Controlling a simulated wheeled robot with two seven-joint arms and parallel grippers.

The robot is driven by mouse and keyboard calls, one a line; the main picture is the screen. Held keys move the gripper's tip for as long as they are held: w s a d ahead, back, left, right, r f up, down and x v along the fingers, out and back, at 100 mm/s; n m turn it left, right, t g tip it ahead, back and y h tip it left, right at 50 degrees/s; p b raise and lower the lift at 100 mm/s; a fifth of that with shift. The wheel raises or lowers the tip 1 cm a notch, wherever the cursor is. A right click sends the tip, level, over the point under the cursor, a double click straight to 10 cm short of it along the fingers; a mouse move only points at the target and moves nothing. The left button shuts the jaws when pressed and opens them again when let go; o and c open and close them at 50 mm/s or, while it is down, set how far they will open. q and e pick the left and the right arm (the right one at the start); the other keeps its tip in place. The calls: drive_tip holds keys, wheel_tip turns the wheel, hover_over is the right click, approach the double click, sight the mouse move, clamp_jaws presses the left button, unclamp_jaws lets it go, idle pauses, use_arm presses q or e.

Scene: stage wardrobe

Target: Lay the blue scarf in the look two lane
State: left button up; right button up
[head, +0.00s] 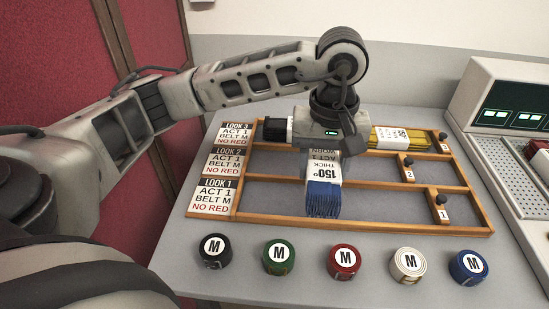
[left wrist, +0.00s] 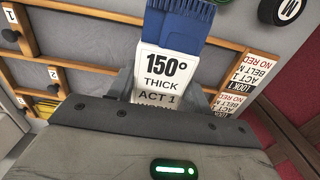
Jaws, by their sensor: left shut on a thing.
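My left gripper (head: 328,148) is shut on the blue scarf (head: 323,200), a folded strip with a fringed end and a white band reading 150°, THICK, ACT 1. In the left wrist view the scarf (left wrist: 182,22) sticks out from between the fingers, its fringe pointing away from me. The wooden rack (head: 350,221) has three lanes with cards at the left. The look two lane (head: 270,163) is the middle one, and its visible part is bare. In the head view the scarf hangs over the middle and front lanes; its height is hard to tell. My right gripper is out of view.
A yellow banded item (head: 388,138) lies in the look three lane. Several round rolls marked M, such as the red one (head: 343,262), line the table front. Numbered knobs (head: 408,161) sit at the lanes' right ends. A console (head: 510,110) stands at the right.

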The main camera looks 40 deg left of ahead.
use_arm(q)
drive_tip(key=w+d+r+n+b, duration=0.1)
drive_tip(key=w+r+n+b, duration=0.15)
drive_tip(key=n, duration=0.65)
drive_tip(key=w+d+r+n+b, duration=0.1)
drive_tip(key=w+r+n+b, duration=0.15)
drive_tip(key=n, duration=0.65)
drive_tip(key=a+f, duration=0.2)
drive_tip(key=a, duration=0.2)
drive_tip(key=w+a+f, duration=0.1)
drive_tip(key=a+f, duration=0.2)
drive_tip(key=a, duration=0.1)
drive_tip(key=a+f, duration=0.2)
drive_tip(key=a, duration=0.1)
drive_tip(key=shift+w+a+f, duration=0.2)
drive_tip(key=shift+w+a, duration=0.1)
drive_tip(key=shift+a, duration=0.1)
drive_tip(key=shift+a+f, duration=0.4)
drive_tip(key=shift+f, duration=0.1)
drive_tip(key=f, duration=0.1)
drive_tip(key=a+f+p, duration=0.1)
drive_tip(key=f, duration=0.1)
drive_tip(key=shift+w+a+f, duration=0.15)
drive_tip(key=shift+f, duration=0.65)
